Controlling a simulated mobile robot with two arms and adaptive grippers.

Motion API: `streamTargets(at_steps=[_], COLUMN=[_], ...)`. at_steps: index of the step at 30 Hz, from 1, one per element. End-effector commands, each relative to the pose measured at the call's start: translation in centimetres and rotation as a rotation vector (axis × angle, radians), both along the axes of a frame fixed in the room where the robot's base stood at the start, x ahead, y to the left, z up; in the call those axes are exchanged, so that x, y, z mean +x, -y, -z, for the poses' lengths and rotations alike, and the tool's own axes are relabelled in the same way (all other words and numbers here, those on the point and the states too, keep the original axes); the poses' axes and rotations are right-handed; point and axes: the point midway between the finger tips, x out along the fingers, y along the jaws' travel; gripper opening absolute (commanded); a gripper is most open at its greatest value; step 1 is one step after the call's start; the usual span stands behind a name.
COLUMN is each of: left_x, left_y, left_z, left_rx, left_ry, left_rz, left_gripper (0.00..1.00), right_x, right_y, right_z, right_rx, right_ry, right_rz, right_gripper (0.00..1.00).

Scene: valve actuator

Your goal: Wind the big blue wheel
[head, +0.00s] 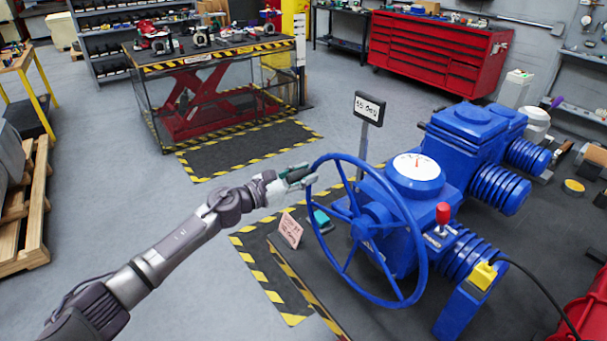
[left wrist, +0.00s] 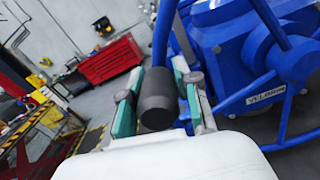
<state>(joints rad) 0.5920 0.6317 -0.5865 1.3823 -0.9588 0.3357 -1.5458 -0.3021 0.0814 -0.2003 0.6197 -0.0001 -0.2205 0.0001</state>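The big blue wheel (head: 416,228) stands upright and tilted on the front of a blue valve actuator (head: 385,190), joined by spokes to a hub. My left gripper (head: 300,178) is at the wheel's upper left rim. In the left wrist view, its fingers (left wrist: 157,95) lie on either side of a dark grey cylindrical handle (left wrist: 157,103). The blue rim (left wrist: 163,38) runs up behind this handle. The fingers are close to the handle, but I cannot tell whether they press on it. My right gripper is not in view.
A gauge (head: 416,170) and a red-knobbed lever (head: 442,214) sit on the actuator. A sign (head: 368,108) on a post stands behind the wheel, and a small pink card (head: 290,230) is left of it. Open floor lies left of the wheel.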

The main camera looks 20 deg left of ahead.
Motion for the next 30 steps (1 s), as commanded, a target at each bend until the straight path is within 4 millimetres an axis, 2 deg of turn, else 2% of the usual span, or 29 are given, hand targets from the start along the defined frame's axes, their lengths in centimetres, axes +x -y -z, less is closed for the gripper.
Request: streamTargets(at_steps=[1,3,4,17,23,30], left_x=[0.0,0.0,0.0,0.2,0.6,1.1], left_y=[-0.1,-0.1,-0.1,-0.3,-0.8,-1.4], left_z=[0.0,0.0,-0.1,0.6,2.5,6.3], left_rx=[-0.001,-0.001,-0.002,-0.025,-0.099,-0.257], left_ry=[0.000,0.000,0.001,-0.016,-0.073,-0.195], left_rz=[-0.002,-0.003,-0.003,-0.005,-0.006,-0.005], left_gripper=[0.14,0.02,0.00,0.00,0.00,0.00], right_x=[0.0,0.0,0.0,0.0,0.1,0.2], right_y=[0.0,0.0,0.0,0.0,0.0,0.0], right_z=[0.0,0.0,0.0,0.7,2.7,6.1], right_rx=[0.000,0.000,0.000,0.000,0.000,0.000], right_ry=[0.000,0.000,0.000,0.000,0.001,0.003], right_rz=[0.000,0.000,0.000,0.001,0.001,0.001], right_gripper=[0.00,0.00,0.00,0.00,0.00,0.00])
